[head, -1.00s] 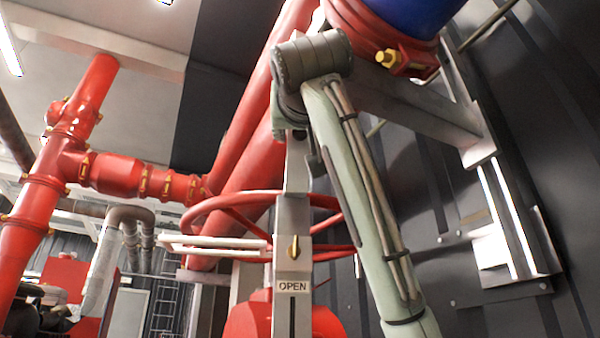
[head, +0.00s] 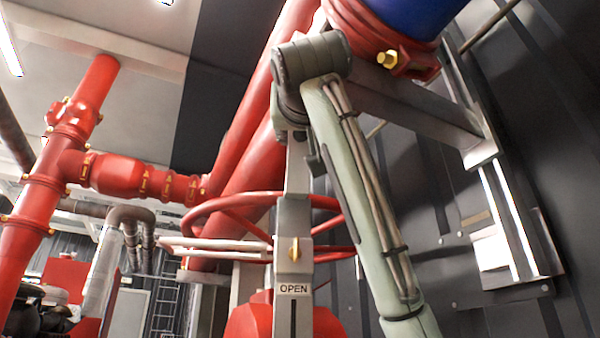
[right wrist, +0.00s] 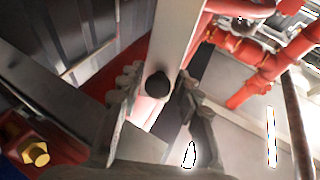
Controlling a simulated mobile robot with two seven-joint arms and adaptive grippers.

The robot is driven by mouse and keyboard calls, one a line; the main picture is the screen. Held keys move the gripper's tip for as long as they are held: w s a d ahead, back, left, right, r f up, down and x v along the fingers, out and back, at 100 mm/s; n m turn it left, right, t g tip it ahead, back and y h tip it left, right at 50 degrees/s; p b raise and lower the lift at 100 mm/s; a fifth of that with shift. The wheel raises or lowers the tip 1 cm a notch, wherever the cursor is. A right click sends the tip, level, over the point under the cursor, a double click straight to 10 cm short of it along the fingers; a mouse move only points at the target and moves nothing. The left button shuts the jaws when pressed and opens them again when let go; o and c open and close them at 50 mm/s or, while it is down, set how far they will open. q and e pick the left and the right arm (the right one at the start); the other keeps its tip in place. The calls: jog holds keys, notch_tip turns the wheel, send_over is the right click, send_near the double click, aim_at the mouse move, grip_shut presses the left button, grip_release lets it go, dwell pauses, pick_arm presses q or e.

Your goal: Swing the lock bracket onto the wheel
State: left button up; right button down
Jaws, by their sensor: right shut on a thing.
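The red handwheel (head: 226,207) is behind a grey post with an OPEN plate (head: 293,289) and a yellow latch (head: 294,249). A pale two-bar piece (head: 215,245), which looks like the lock bracket, reaches left from the post at the wheel's lower rim. A grey upright bar (head: 297,175) rises from the post. My right gripper (head: 298,132) is at the bar's upper part, partly hidden by its wrist. In the right wrist view its fingers (right wrist: 158,90) are on both sides of the bar (right wrist: 177,35), with a black knob (right wrist: 158,87) between them. My left gripper is out of view.
Thick red pipes (head: 235,150) rise behind the wheel. A blue-and-red pipe joint (head: 385,30) with a yellow bolt is above, close to my right wrist. A metal beam (head: 430,105) and dark wall panels stand at the right. Open space lies left of the wheel.

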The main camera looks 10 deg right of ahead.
aim_at(299, 149)
jog(key=shift+w+r+g+p, duration=0.2)
jog(key=shift+r+g+p, duration=0.15)
jog(key=shift+r, duration=0.1)
jog(key=shift+w+r+g+p, duration=0.15)
jog(key=shift+r+g+p, duration=0.15)
jog(key=shift+r, duration=0.15)
jog(key=shift+w+r+g, duration=0.15)
jog(key=shift+w+g, duration=0.2)
jog(key=shift+g, duration=0.1)
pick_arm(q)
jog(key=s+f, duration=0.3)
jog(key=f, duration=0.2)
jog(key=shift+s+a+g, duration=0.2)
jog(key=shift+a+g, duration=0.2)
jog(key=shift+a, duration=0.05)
pick_arm(e)
jog(key=shift+w+r+g, duration=0.5)
jog(key=shift+w+g, duration=0.25)
jog(key=shift+g, duration=0.15)
jog(key=shift+d, duration=0.1)
